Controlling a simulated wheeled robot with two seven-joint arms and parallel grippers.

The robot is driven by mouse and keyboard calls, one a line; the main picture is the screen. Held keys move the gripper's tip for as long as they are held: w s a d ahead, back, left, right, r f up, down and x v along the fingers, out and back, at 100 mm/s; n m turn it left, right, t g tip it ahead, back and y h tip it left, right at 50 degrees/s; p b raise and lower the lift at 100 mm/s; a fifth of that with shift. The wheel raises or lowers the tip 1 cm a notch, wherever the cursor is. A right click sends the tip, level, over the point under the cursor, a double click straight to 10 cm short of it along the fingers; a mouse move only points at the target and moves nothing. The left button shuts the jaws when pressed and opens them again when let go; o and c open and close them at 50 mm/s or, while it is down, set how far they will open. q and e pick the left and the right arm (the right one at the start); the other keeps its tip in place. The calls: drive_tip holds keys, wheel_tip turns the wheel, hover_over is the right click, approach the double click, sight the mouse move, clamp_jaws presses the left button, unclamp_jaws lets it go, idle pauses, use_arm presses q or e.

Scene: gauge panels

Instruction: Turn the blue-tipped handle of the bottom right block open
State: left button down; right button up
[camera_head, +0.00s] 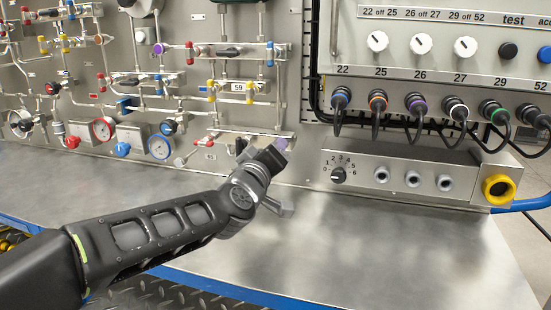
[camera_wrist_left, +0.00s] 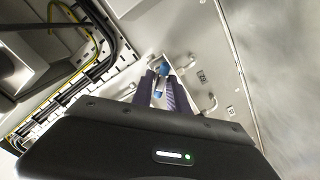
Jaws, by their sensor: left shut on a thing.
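The bottom right block (camera_head: 228,136) is a metal valve block low on the panel, just above the bench. My left gripper (camera_head: 279,147) is at its right end, with the arm reaching in from the lower left. In the left wrist view, the two purple-grey fingers of this gripper (camera_wrist_left: 163,92) are shut around the blue-tipped handle (camera_wrist_left: 163,71), and a blue tip shows between and just beyond them. In the head view the handle is hidden behind the gripper. My right gripper is not in view.
A metal box with a dial (camera_head: 338,175) and sockets stands right of the gripper. Black cables (camera_head: 420,128) hang above it. Pressure gauges (camera_head: 160,147) and other valve blocks lie left. The steel bench top (camera_head: 400,250) is clear in front.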

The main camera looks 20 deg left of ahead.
use_arm(q)
drive_tip(key=n, duration=0.1)
drive_tip(key=n+b, duration=0.1)
drive_tip(key=n, duration=0.1)
drive_tip(key=n+b, duration=0.1)
drive_tip(key=shift+f+n, duration=0.3)
drive_tip(key=n+b, duration=0.2)
drive_tip(key=n, duration=0.2)
drive_tip(key=shift+a+n, duration=0.1)
drive_tip(key=shift+n, duration=0.2)
drive_tip(key=c, duration=1.5)
unclamp_jaws()
drive_tip(key=shift+s, duration=0.1)
drive_tip(key=shift+s, duration=3.8)
